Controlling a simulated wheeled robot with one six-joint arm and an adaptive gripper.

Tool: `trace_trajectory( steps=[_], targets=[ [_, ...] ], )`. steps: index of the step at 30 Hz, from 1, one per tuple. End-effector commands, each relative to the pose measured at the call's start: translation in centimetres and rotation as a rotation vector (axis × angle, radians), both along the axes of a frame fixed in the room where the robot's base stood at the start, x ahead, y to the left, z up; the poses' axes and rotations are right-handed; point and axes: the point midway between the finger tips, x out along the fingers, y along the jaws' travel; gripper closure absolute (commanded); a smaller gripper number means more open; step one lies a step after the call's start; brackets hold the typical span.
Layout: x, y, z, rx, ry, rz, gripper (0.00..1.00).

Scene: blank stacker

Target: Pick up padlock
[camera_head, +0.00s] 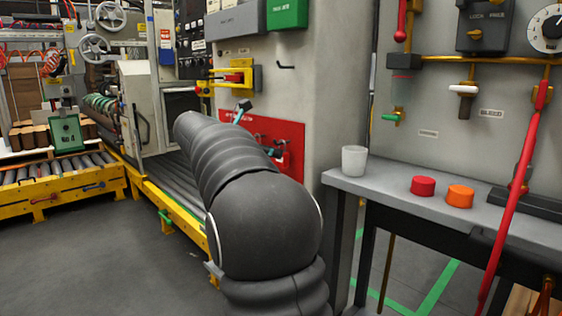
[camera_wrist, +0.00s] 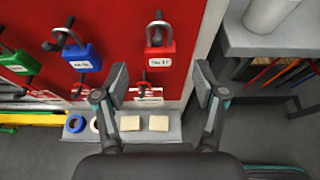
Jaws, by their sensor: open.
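In the wrist view, a red padlock (camera_wrist: 159,54) with a white label hangs by its shackle on the red board (camera_wrist: 120,25). A blue padlock (camera_wrist: 82,58) and a green padlock (camera_wrist: 20,63) hang to its left. A smaller red item, partly hidden, is below the red padlock. My gripper (camera_wrist: 162,80) is open and empty. Its fingers stand apart on either side of the red padlock's column, tips a little below its body in the picture. No contact shows. In the head view my arm covers much of the red board (camera_head: 292,130).
Below the board, a grey ledge (camera_wrist: 174,117) holds a blue ring, a white ring and two cream blocks. A roller conveyor (camera_head: 60,176) stands left.

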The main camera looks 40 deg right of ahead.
Motion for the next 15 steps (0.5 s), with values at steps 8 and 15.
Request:
trace_trajectory(
  steps=[8, 15],
  targets=[
    [0.1, -1.5, -0.6, 0.000, -0.002, -0.001, 0.29],
    [0.3, -4.1, -1.8, 0.001, -0.001, -0.004, 0.29]
  ],
)
